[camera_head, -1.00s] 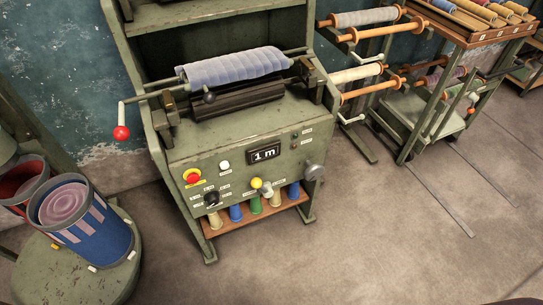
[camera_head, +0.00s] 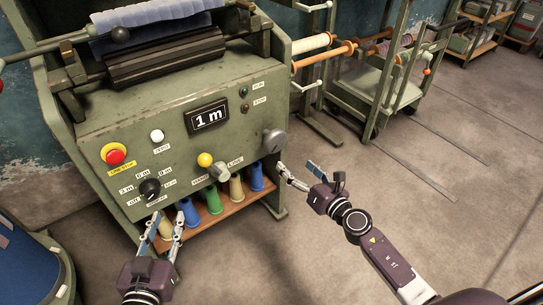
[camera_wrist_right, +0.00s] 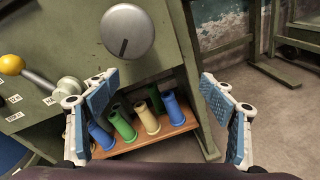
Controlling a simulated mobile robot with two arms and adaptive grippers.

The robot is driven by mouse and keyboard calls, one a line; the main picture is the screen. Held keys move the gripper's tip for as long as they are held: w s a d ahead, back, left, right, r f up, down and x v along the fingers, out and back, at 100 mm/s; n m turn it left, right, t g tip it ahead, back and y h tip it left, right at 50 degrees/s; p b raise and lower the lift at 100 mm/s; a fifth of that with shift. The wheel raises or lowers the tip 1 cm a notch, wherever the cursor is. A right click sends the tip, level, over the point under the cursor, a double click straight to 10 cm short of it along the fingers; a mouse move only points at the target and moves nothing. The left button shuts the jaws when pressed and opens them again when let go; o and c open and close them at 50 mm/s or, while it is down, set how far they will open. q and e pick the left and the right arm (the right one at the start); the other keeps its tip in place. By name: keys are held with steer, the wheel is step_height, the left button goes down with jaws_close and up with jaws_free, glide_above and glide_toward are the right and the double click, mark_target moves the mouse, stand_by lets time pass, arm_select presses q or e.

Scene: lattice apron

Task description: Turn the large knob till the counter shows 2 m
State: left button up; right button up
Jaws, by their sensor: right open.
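The large grey knob (camera_head: 274,140) sits at the right end of the green machine's front panel. In the right wrist view the knob (camera_wrist_right: 127,31) is round, with a dark mark on its lower part. The counter (camera_head: 208,117) on the panel reads 1 m. My right gripper (camera_head: 298,171) is open and empty, just below and right of the knob, apart from it. In the wrist view its fingers (camera_wrist_right: 157,115) stand wide apart, with the knob above and beyond them. My left gripper (camera_head: 164,232) is open and empty in front of the panel's lower left.
The panel also holds a red button (camera_head: 115,156), a white button (camera_head: 157,136), a black dial (camera_head: 149,188) and a yellow-ended lever (camera_head: 205,160). Coloured spools stand on a wooden shelf (camera_head: 231,208) below. A rack trolley (camera_head: 362,95) stands right; open floor lies in front of it.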

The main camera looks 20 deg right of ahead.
mark_target(278, 144)
steer(key=r+n+b, duration=0.1)
steer(key=n, duration=0.1)
steer(key=w+a+r+n+y, duration=0.1)
steer(key=r+n, duration=0.1)
steer(key=a+r+n+t+y+b, duration=0.1)
steer(key=r+n, duration=0.1)
steer(key=n, duration=0.1)
steer(key=shift+w+a+r+b, duration=0.2)
steer(key=shift+a+r+b, duration=0.05)
steer(key=shift+b, duration=0.1)
steer(key=shift+w+a+r, duration=0.1)
steer(key=shift+w, duration=0.15)
steer(key=x, duration=0.6)
steer(key=shift+b, duration=0.35)
arm_select(q)
step_height(278, 144, up, 15)
steer(key=s+t+h, duration=0.1)
steer(key=s+t, duration=0.1)
steer(key=t, duration=0.3)
steer(key=shift+s+h, duration=0.25)
steer(key=shift+h, duration=0.05)
arm_select(e)
steer(key=shift+w+a, duration=0.15)
steer(key=shift+w, duration=0.4)
arm_select(q)
steer(key=shift+d, duration=0.1)
arm_select(e)
steer(key=c, duration=1.2)
